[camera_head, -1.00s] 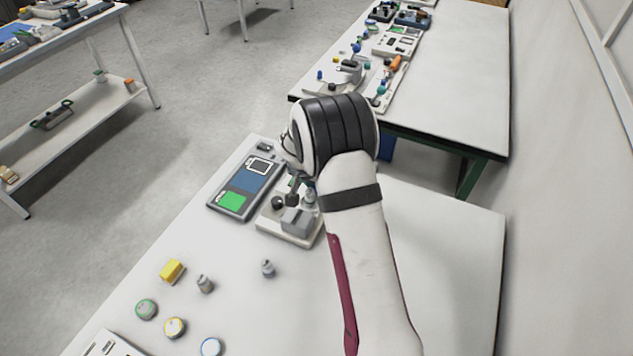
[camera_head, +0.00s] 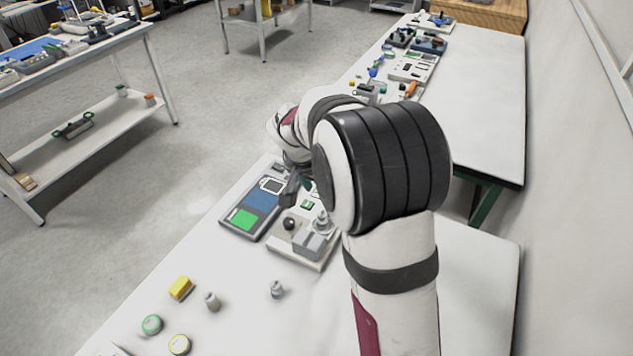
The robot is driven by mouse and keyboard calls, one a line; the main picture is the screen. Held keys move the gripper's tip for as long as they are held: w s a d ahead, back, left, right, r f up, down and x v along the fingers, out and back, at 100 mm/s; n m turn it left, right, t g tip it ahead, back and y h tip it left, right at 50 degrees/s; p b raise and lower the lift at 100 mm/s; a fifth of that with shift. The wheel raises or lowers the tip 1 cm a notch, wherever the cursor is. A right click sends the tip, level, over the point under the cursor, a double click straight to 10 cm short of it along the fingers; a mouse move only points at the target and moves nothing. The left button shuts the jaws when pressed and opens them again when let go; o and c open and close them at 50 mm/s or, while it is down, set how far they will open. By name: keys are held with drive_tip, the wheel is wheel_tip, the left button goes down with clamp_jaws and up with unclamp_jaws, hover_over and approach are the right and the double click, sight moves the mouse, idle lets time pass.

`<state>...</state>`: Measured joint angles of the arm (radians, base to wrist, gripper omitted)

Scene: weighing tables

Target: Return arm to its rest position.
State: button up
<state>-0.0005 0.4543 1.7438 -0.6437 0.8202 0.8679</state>
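My arm rises from the bottom of the head view, with its thick black-banded elbow right of the middle. Beyond the elbow, the white forearm and wrist bend to the left over the near table. A dark part below the wrist, which looks like my gripper (camera_head: 290,188), hangs near the upper end of the tablet-like device. Its fingers are small and partly hidden by the arm, so I cannot tell whether they are open or shut. I see nothing held in it.
The near white table (camera_head: 245,312) carries a device with a green panel (camera_head: 243,219), a grey instrument (camera_head: 308,246), a yellow block (camera_head: 180,288), small grey weights (camera_head: 213,302) and round tins (camera_head: 152,324). A second table (camera_head: 480,110) stands beyond. A wall is on the right.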

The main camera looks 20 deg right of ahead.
drive_tip(key=v, duration=0.3)
drive_tip(key=shift+f, duration=0.1)
drive_tip(key=s+a+r+n+g+y, duration=0.1)
drive_tip(key=s+a, duration=0.3)
drive_tip(key=s, duration=1.2)
drive_tip(key=s+a+r+n+g+y, duration=0.1)
drive_tip(key=s+a+y, duration=0.3)
drive_tip(key=s, duration=1.2)
drive_tip(key=shift+s+a+r+n+g, duration=0.2)
drive_tip(key=shift+s+a+n+g, duration=0.2)
drive_tip(key=shift+n+g, duration=0.3)
drive_tip(key=shift+d, duration=0.1)
